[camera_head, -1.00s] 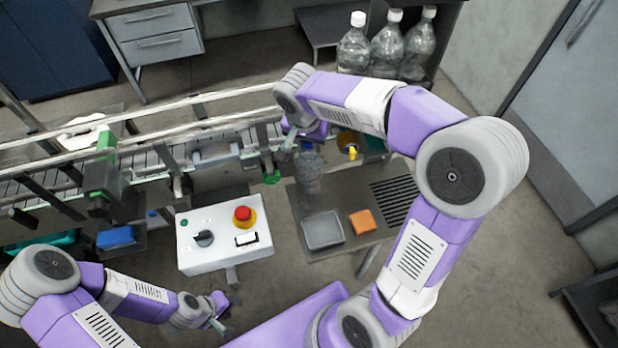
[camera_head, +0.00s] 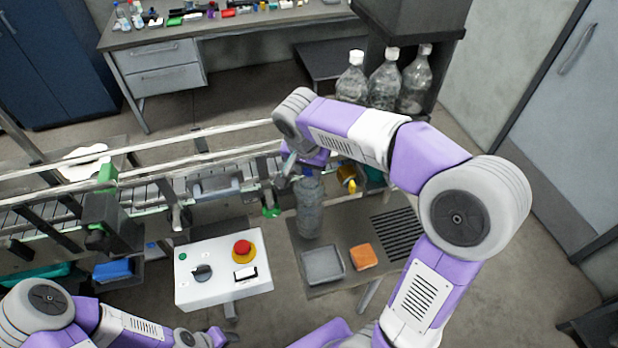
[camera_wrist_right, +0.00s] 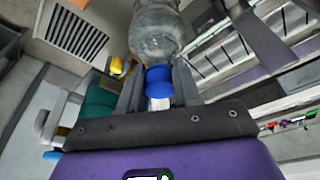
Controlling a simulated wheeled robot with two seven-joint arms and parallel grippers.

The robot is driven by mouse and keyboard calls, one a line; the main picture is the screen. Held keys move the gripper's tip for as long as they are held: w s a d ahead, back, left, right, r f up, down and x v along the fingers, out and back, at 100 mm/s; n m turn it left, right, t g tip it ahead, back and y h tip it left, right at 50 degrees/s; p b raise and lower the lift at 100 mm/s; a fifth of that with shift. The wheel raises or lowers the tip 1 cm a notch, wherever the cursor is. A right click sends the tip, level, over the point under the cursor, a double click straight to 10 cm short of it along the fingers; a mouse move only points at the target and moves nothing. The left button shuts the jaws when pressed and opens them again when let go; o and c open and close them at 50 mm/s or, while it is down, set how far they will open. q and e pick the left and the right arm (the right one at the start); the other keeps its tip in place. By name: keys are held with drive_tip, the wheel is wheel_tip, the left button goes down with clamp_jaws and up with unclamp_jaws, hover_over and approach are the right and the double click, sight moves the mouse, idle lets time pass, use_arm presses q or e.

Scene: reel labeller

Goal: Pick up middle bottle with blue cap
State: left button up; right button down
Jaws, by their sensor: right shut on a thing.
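The clear bottle (camera_head: 310,212) with a blue cap hangs or stands upright over the grey side table (camera_head: 345,284), right of the conveyor. My right gripper (camera_head: 306,165) is above it, shut on its blue cap. In the right wrist view the two fingers (camera_wrist_right: 158,88) flank the blue cap (camera_wrist_right: 158,76), with the bottle body (camera_wrist_right: 160,32) beyond. I cannot tell whether the bottle's base touches the table. My left gripper (camera_head: 212,338) is at the bottom edge, partly cut off; its jaws are unclear.
A grey tray (camera_head: 323,265) and an orange block (camera_head: 363,257) lie on the table near the bottle. A white control box (camera_head: 222,270) with a red button stands to the left. The conveyor (camera_head: 150,190) runs behind it. Three white-capped bottles (camera_head: 384,80) stand at the back.

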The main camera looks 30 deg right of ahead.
wheel_tip(320, 180, up, 6)
drive_tip(key=shift+r, duration=0.15)
drive_tip(key=shift+r+p, duration=0.45)
drive_tip(key=shift+r, duration=0.3)
wheel_tip(320, 180, up, 5)
drive_tip(key=p, duration=0.4)
drive_tip(key=shift+f, duration=0.2)
